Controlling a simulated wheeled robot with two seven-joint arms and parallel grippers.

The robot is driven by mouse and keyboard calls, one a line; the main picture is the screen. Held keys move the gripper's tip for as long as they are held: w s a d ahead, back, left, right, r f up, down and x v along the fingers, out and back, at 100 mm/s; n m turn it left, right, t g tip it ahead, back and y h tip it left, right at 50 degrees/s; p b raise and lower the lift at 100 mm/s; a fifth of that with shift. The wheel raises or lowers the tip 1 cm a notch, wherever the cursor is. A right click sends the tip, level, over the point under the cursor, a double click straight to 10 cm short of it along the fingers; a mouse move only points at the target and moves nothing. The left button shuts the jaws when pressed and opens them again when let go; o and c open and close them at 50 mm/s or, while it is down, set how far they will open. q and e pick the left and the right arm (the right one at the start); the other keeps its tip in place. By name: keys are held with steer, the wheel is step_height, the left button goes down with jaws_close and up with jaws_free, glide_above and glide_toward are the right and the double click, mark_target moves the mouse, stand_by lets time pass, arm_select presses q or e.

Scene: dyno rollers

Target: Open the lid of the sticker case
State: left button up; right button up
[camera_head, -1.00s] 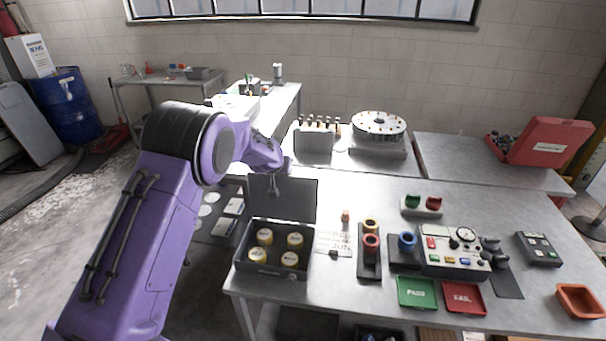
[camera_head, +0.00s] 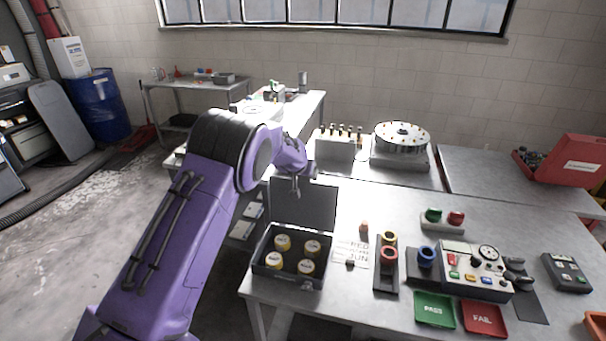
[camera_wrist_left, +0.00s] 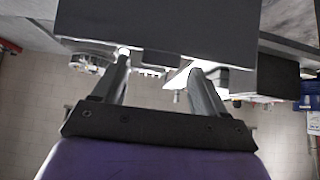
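The sticker case (camera_head: 258,277) is a dark grey box at the left end of the near table. Its lid (camera_head: 318,205) stands upright at the back edge, so the case is open. Several yellow-and-white sticker rolls (camera_head: 282,243) sit inside. My right gripper is not in view.
Right of the case are a printed sheet (camera_head: 351,252), a dark stand with coloured rings (camera_head: 386,275), a control panel (camera_head: 477,270), a green PASS tray (camera_head: 434,310) and a red FAIL tray (camera_head: 484,317). A round carousel (camera_head: 402,140) stands behind.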

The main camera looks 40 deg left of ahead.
arm_select(q)
steer(key=b+v, duration=0.3)
steer(key=v, duration=0.7)
steer(key=shift+s+r+b, duration=0.15)
steer(key=shift+r+b, duration=0.05)
steer(key=shift+b, duration=0.15)
steer(key=shift+d, duration=0.15)
